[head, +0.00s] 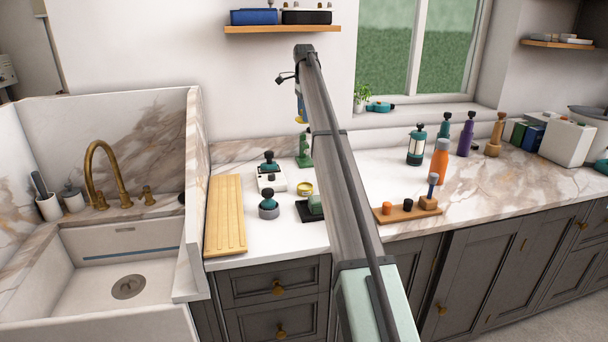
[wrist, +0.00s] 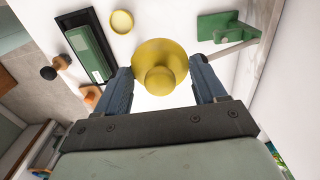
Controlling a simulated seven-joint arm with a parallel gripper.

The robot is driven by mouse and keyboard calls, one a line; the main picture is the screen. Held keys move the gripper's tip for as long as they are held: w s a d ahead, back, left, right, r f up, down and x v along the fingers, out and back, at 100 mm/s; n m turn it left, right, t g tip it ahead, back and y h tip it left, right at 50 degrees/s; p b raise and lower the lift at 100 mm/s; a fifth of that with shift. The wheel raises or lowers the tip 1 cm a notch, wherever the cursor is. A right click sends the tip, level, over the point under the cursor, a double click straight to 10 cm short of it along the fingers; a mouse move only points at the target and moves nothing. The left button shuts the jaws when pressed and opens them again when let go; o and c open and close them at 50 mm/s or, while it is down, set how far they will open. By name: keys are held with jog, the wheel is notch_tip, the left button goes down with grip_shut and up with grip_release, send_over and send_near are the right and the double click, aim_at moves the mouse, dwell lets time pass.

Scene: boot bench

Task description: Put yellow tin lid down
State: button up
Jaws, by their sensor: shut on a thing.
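The yellow tin lid (wrist: 160,60), round with a knob, is between the two blue fingers of my gripper (wrist: 161,88) in the wrist view. My gripper is shut on it and holds it above the white counter. In the head view the lid (head: 300,122) shows as a small yellow patch below my gripper (head: 300,106), partly hidden by my arm. A round yellow tin (head: 305,188) stands on the counter; it also shows in the wrist view (wrist: 122,21), apart from the lid.
A black tray with a green block (head: 312,207) sits near the tin. A green stand (head: 304,158) is behind it. A grey pot with a teal top (head: 268,205), a white box (head: 271,180) and a wooden board (head: 226,215) stand left. Bare counter shows between them.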

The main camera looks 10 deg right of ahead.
notch_tip(320, 180, down, 24)
jog(key=shift+f, duration=0.15)
dwell(0.5)
jog(key=shift+f, duration=0.15)
jog(key=o, duration=1)
notch_tip(320, 180, up, 12)
jog(key=shift+r, duration=0.15)
jog(key=shift+r, duration=0.1)
